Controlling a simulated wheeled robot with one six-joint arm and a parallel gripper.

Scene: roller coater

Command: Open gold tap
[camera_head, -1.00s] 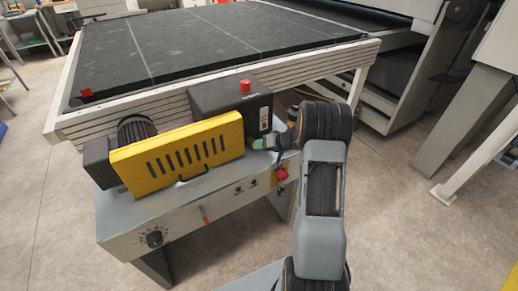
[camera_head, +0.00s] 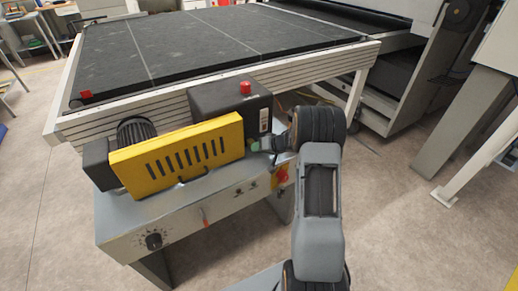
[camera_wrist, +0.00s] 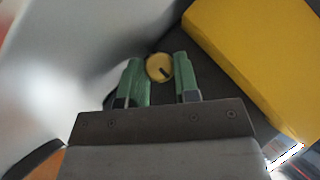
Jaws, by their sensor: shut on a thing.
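The gold tap (camera_wrist: 159,68) is a small round gold knob with a dark slot in its face. It sits on the dark surface beside the yellow guard, between my green fingertips in the wrist view. My gripper (camera_wrist: 157,64) is shut on it, though the exact contact of the fingers is hard to make out. In the head view my gripper (camera_head: 263,145) reaches in from the right, at the right end of the yellow guard. The tap is too small there to make out clearly.
The slotted yellow guard (camera_head: 178,158) stands close beside my gripper; it also shows in the wrist view (camera_wrist: 265,60). A black box with a red button (camera_head: 245,87) is just behind. A red switch (camera_head: 282,175) lies below. Open floor (camera_head: 400,230) is at the right.

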